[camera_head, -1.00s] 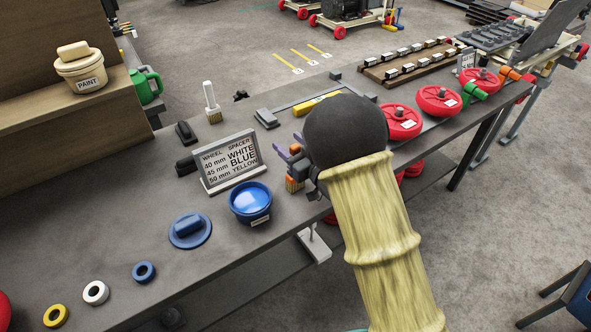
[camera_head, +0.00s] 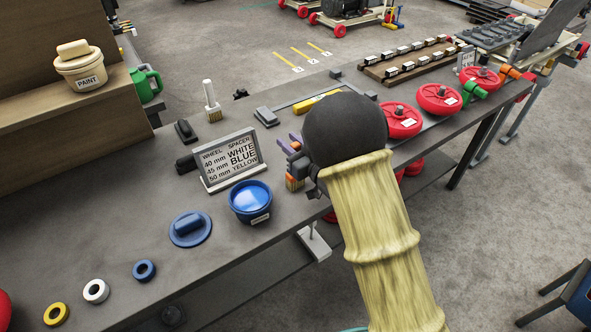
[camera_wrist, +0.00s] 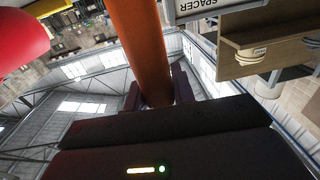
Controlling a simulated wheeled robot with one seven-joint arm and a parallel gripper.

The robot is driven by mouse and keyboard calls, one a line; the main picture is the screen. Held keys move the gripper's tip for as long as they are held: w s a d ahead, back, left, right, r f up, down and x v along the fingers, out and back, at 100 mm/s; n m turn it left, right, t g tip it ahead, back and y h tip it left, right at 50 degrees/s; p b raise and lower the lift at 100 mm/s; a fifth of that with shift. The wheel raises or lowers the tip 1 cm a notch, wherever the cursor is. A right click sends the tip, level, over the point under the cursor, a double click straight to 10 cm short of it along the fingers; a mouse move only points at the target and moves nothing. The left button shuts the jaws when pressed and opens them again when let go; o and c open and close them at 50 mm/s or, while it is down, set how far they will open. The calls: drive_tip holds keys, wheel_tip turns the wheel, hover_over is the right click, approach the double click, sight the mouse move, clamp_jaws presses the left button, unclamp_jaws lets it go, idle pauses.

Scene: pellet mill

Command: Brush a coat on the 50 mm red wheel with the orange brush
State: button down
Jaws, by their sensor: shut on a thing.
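My gripper (camera_head: 290,144), with purple fingers, shows just left of my dark wrist over the bench. It is shut on the orange brush (camera_head: 294,184), whose bristles point down near the bench's front edge. In the wrist view the brush's orange handle (camera_wrist: 141,45) stands between the fingers. Red wheels stand along the bench to the right: a near one (camera_head: 403,121), a middle one (camera_head: 438,99) and a far one (camera_head: 481,79). Their labels are too small to read, so I cannot tell which is 50 mm. An open blue paint pot (camera_head: 250,203) sits left of the brush.
A sign (camera_head: 231,160) stands behind the pot and lists 50 mm as yellow. A blue lid (camera_head: 190,229) and yellow (camera_head: 56,314), white (camera_head: 96,291) and blue (camera_head: 144,271) rings lie at front left. A white-handled brush (camera_head: 211,101) stands farther back.

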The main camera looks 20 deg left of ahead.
drive_tip(key=shift+r, duration=0.2)
wheel_tip(320, 180, up, 7)
drive_tip(key=p, duration=0.4)
idle(0.9)
idle(0.5)
